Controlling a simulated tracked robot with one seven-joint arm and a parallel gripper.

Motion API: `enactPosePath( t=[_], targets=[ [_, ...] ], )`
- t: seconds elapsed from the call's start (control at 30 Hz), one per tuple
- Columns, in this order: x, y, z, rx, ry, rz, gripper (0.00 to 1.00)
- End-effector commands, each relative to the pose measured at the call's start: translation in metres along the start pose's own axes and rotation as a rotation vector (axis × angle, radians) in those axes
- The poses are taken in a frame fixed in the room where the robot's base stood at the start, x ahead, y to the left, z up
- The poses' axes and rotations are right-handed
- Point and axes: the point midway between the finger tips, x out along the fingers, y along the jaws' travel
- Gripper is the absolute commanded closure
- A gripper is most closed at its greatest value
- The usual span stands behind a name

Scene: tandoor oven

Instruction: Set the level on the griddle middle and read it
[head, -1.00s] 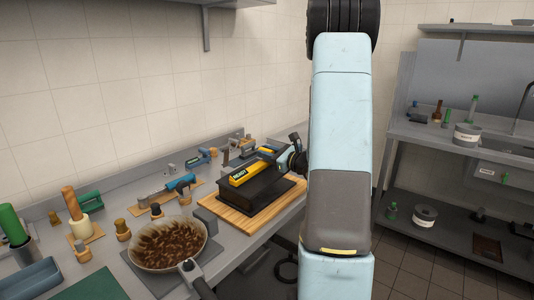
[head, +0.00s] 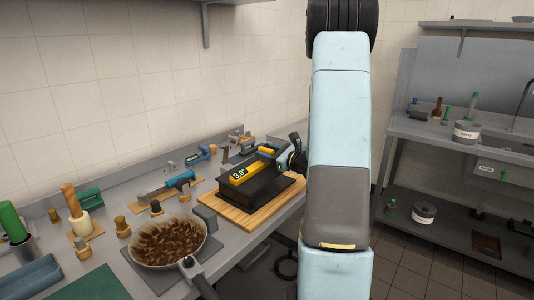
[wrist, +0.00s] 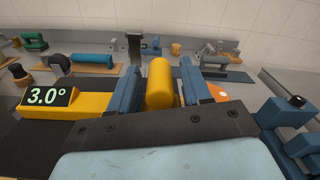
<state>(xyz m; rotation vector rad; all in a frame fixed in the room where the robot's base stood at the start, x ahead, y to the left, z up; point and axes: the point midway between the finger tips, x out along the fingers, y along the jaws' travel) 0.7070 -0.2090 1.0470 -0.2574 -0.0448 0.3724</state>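The yellow level (head: 243,176) lies on top of the black griddle (head: 258,193) in the head view. Its display reads 3.0°, and the reading also shows clearly on the level in the wrist view (wrist: 88,104). My gripper (wrist: 160,88) is at the level. Its two blue fingers stand on either side of the level's upright yellow grip, with narrow gaps showing between grip and fingers, so it looks open around it. In the head view my gripper (head: 287,157) is partly hidden by my arm. The underside of the level is hidden.
The griddle stands on a wooden board (head: 232,217). A pan (head: 189,264) of dark brown pieces is in front left. Several tools, including a blue-handled one (head: 178,179), line the counter toward the wall. A sink bench (head: 440,135) stands right.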

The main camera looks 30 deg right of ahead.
Motion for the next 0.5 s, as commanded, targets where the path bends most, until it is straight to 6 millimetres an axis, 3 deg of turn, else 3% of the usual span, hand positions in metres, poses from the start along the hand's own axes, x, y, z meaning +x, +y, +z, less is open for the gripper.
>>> enactPosePath(
  t=[0.5],
  targets=[
    [-0.010,0.000,0.000,-0.001,0.000,0.000,0.44]
  ],
)
